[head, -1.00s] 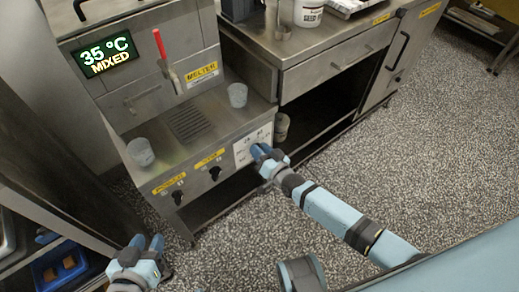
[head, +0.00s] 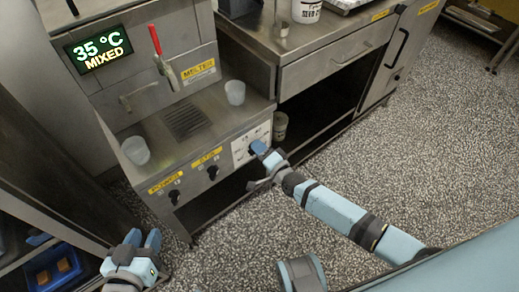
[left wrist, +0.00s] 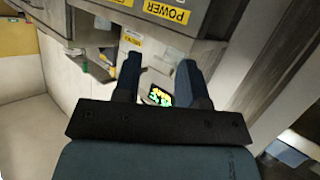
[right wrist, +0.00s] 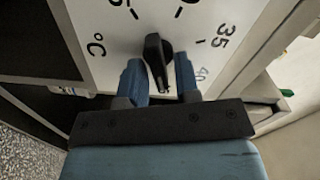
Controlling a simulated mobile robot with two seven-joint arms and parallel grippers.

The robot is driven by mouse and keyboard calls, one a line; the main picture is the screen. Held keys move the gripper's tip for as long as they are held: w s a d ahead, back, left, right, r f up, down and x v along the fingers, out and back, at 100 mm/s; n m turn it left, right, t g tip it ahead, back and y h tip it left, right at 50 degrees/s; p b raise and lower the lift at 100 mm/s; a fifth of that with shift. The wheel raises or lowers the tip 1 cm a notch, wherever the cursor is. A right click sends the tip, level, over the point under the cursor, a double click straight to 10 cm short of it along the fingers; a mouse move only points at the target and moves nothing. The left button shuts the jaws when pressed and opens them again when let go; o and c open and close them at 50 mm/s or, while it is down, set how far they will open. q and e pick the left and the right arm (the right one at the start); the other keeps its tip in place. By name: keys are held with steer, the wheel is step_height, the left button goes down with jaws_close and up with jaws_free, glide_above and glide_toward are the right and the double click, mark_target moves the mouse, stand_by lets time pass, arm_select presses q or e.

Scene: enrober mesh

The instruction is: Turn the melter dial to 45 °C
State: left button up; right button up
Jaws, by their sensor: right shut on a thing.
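The melter (head: 105,110) is a steel machine with a lit display (head: 97,51) reading 35 °C MIXED. Its white dial plate (head: 240,152) is on the lower front, at the right. In the right wrist view the plate (right wrist: 100,20) shows °C, 35 and a partly hidden 40. My right gripper (head: 256,148) is at the plate, shut on the black dial knob (right wrist: 154,55), one blue finger on each side. Which number the knob points to cannot be told. My left gripper (head: 143,240) is open and empty, low at the left, away from the dial.
Two more black knobs (head: 212,172) (head: 174,197) sit left of the dial plate under yellow labels. Two clear cups (head: 235,92) (head: 135,150) stand on the melter's ledge. A red-handled lever (head: 155,40) is above. A steel counter (head: 310,42) stands at the right; the speckled floor in front is clear.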

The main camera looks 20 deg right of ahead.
arm_select(q)
steer(key=shift+w+d+r, duration=0.25)
steer(key=shift+w+r, duration=0.1)
steer(key=shift+r, duration=0.2)
arm_select(e)
steer(key=shift+f+m, duration=0.1)
steer(key=shift+m, duration=0.3)
arm_select(q)
steer(key=shift+s+f, duration=0.1)
steer(key=shift+f, duration=0.05)
arm_select(e)
steer(key=o, duration=0.6)
